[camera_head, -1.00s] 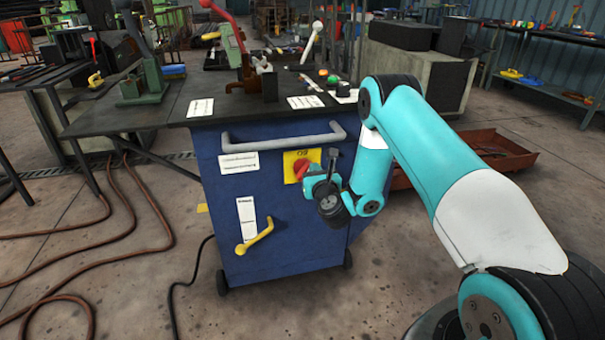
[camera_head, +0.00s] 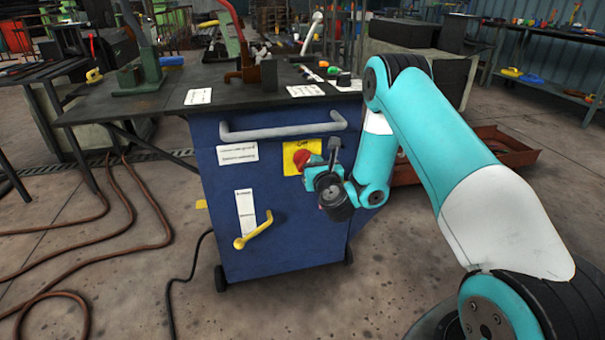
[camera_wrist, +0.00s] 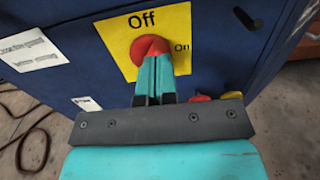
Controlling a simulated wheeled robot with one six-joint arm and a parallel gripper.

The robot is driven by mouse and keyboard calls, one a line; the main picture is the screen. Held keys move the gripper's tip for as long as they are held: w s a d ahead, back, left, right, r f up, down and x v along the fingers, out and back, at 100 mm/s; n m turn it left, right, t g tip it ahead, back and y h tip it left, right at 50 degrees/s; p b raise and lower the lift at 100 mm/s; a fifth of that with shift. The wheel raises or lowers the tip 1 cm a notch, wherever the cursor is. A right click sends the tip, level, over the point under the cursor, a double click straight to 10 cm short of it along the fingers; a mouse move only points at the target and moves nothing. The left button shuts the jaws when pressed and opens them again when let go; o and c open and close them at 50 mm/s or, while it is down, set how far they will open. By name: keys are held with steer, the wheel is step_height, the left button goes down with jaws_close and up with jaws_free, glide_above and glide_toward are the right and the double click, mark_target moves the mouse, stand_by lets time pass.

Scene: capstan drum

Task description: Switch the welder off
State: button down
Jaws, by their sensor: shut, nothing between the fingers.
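The welder appears to be the blue cabinet (camera_head: 275,260), with a yellow switch plate (camera_head: 290,152) on its front. A red rotary knob (camera_head: 301,158) is on the plate. In the wrist view the plate (camera_wrist: 112,40) reads "Off" at the top and "On" at the right. The red knob (camera_wrist: 150,46) is partly hidden behind my fingers, so its pointing direction cannot be told. My gripper (camera_wrist: 153,62) is shut and empty, its tips at the knob's lower part; contact cannot be told. It also shows in the head view (camera_head: 310,174).
A grey bar handle (camera_head: 283,130) crosses the cabinet above the plate. A yellow lever (camera_head: 254,231) is lower left. A dark tabletop (camera_head: 235,100) holds tools. Brown hoses (camera_head: 150,215) lie on the floor at left. A rust-red tray (camera_head: 505,150) is behind my arm.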

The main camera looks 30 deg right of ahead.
steer(key=b+v, duration=0.6)
steer(key=b, duration=0.4)
steer(key=shift+s, duration=0.35)
steer(key=shift+a, duration=0.1)
